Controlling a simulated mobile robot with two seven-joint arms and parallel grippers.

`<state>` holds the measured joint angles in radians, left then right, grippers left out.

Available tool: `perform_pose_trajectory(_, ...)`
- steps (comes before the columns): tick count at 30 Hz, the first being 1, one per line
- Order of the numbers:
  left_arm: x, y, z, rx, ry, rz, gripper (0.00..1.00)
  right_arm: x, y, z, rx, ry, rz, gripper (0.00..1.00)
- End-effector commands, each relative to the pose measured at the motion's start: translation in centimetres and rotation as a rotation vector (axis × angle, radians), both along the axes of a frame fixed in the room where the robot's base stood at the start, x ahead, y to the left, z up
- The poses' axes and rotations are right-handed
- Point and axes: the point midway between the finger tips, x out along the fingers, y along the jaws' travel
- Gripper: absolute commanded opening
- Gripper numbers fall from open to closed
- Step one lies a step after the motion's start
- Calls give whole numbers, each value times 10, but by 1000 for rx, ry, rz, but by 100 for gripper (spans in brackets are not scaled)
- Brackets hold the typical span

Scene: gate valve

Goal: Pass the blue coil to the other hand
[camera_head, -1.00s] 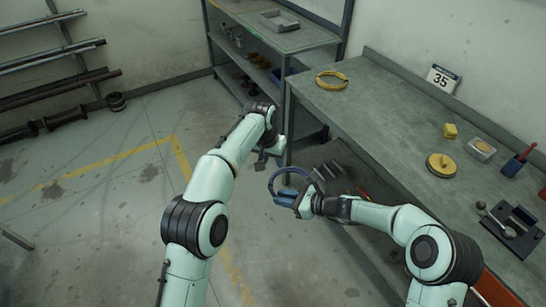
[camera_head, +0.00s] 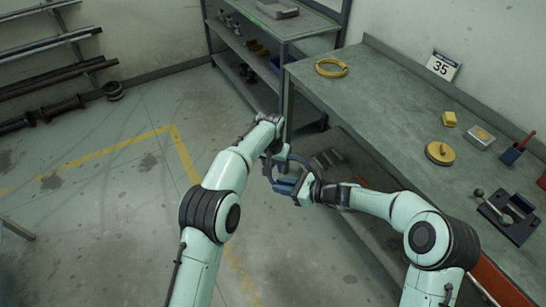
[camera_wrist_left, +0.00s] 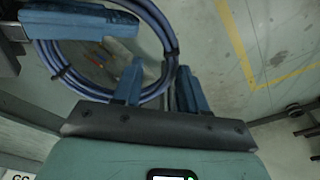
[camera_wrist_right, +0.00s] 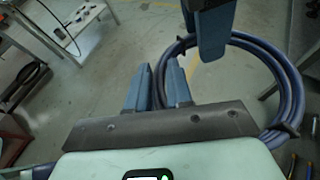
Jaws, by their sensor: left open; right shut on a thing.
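The blue coil (camera_head: 303,160), a ring of blue cable, hangs in the air between my two grippers. My right gripper (camera_head: 288,187) is shut on one side of it. My left gripper (camera_head: 273,163) is open at the coil's far side. In the left wrist view the coil (camera_wrist_left: 88,88) runs up to my left fingers (camera_wrist_left: 160,82), with one stretch passing at the gap between them. In the right wrist view the coil (camera_wrist_right: 292,85) spreads right from my right fingers (camera_wrist_right: 158,78), and a left finger shows near its top. Contact with the left fingers cannot be told.
The workbench (camera_head: 385,120) on the right carries a yellow ring (camera_head: 331,67), a yellow disc (camera_head: 440,153) and small tools. A shelf unit (camera_head: 290,28) stands behind the grippers. Pipe racks line the left wall. The floor (camera_head: 110,220) at left is mostly clear.

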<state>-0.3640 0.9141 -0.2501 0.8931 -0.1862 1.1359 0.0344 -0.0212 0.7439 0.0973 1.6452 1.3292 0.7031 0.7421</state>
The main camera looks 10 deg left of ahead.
Motion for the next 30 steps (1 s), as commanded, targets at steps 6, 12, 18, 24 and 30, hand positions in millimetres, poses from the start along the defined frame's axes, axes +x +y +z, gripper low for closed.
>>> perform_pose_trajectory(6, 1, 0, -10, 0, 0, 0, 42, 0, 0, 1, 1, -1, 0, 0)
perform_pose_trajectory(12, 1, 0, -10, -1, 0, 0, 42, 0, 0, 1, 1, -1, 0, 0)
perform_pose_trajectory(18, 1, -2, -10, -3, 1, -1, 0, 0, 1, 1, 2, -1, 1, 0)
perform_pose_trajectory(24, 1, -3, -9, -6, 1, -3, 0, 0, 1, 1, 2, -1, 2, 50)
perform_pose_trajectory(30, 1, -2, -9, -3, 0, -1, 0, 0, 1, 0, 1, 0, 1, 50)
